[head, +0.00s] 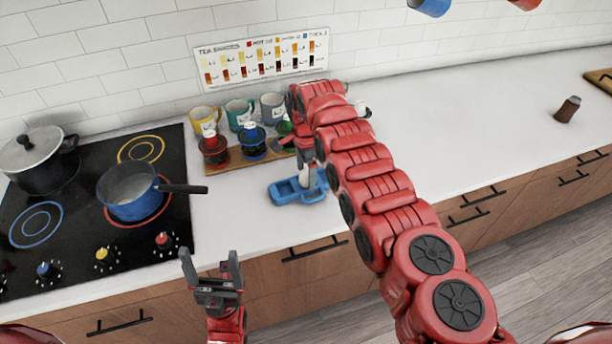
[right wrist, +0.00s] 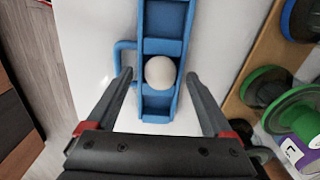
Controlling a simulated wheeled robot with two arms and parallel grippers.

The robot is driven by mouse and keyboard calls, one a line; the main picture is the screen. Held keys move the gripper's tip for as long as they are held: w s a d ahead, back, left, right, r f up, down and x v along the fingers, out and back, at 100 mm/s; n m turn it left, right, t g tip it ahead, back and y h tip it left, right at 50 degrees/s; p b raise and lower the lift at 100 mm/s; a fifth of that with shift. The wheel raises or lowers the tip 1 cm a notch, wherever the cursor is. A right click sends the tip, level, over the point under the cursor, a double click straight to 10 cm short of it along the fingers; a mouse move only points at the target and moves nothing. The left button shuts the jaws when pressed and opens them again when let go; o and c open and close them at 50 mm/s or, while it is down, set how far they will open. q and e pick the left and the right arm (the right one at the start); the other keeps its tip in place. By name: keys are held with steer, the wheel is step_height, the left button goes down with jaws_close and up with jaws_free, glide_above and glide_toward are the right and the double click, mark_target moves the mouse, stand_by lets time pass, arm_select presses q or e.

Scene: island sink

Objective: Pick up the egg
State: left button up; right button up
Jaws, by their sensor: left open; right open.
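A white egg (right wrist: 160,72) sits in one compartment of a blue tray with a side handle (right wrist: 165,17). In the head view the egg (head: 304,177) shows small and pale in the blue tray (head: 284,194) on the white counter. My right gripper (right wrist: 160,80) is open, with one finger on each side of the tray at the egg; I cannot tell whether they touch it. In the head view my right arm hides part of the counter behind it. My left gripper (head: 213,262) is open and empty in front of the counter's edge.
A wooden board (head: 235,162) with red, blue and green-lidded jars lies behind the tray, with several mugs (head: 239,113) behind it. A blue saucepan (head: 130,194) stands on the stove at left, its handle pointing toward the tray. The counter at right is mostly clear.

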steer(key=c, duration=0.9)
steer(key=shift+o, duration=0.2)
